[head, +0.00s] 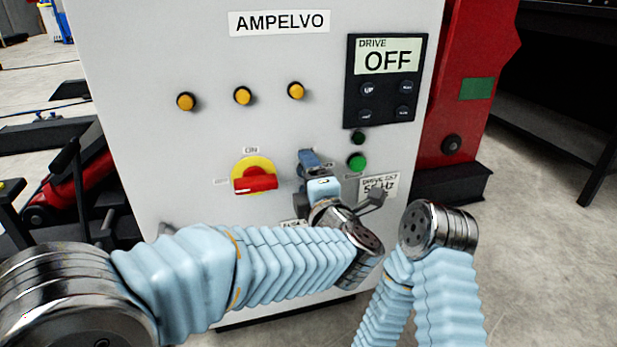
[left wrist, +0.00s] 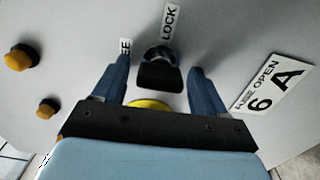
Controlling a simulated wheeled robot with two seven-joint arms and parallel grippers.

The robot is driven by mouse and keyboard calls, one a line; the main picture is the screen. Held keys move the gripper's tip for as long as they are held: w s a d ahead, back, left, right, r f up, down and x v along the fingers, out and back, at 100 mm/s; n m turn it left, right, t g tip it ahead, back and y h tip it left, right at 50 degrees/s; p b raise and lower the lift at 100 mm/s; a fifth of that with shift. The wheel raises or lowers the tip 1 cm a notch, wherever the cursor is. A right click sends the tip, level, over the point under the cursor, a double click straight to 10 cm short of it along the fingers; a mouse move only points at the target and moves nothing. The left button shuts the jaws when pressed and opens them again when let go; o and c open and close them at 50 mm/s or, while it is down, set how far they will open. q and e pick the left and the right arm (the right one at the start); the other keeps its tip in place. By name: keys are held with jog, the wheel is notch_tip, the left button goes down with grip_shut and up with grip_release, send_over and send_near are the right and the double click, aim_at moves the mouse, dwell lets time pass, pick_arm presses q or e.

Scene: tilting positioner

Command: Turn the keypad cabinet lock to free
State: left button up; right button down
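The lock (left wrist: 158,55) on the keypad cabinet (head: 215,50) shows in the left wrist view as a dark round base with a black knob (left wrist: 158,77). A "LOCK" label (left wrist: 171,22) sits above it, and a partly hidden label ending in "E" (left wrist: 125,48) is at its upper left. My left gripper (left wrist: 158,73) is open, with its blue fingers on either side of the knob and a visible gap at each side. In the head view my left gripper (head: 309,163) is at the cabinet front and hides the lock.
A red-and-yellow rotary switch (head: 255,178) is close left of my left gripper. Yellow buttons (head: 243,96), a keypad reading "OFF" (head: 386,75) and a green button (head: 357,161) are on the panel. My right forearm is low, right of the left wrist. A red post (head: 470,50) stands right.

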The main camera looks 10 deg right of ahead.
pick_arm(q)
jog(key=s+p, duration=0.1)
jog(key=s, duration=1.3)
jog(key=shift+d, duration=0.25)
